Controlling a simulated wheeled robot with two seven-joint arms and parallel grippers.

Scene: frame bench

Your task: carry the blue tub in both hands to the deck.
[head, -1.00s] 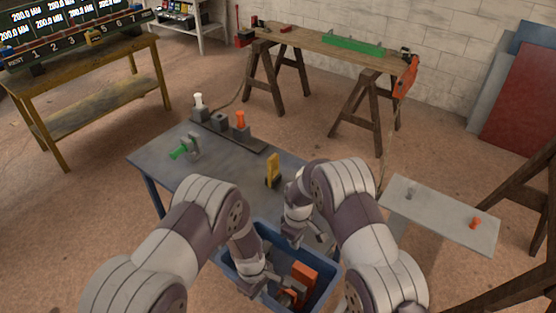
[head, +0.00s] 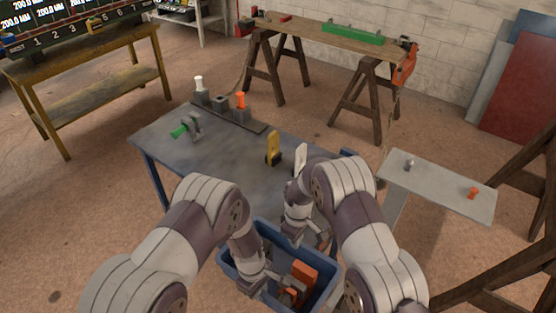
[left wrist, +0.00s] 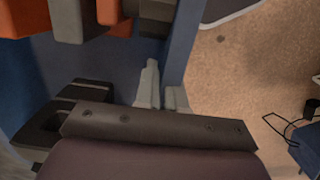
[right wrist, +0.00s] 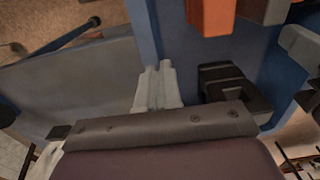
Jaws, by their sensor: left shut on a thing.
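The blue tub (head: 325,292) is low in the head view, between my two arms, with orange and grey pieces inside (head: 304,273). My right gripper (head: 318,238) is shut on the opposite wall, at the rim; that wall shows in the right wrist view (right wrist: 144,32). The arms hide parts of the rim. I cannot tell which surface is the deck; a flat grey panel (head: 440,187) stands at the right.
A blue-grey table (head: 225,160) lies beyond the tub, with a green-handled piece (head: 182,131), a yellow piece (head: 272,147) and a white piece (head: 300,158). The grey panel carries small grey and orange pieces. A wooden trestle bench (head: 330,45) stands behind. Floor shows between.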

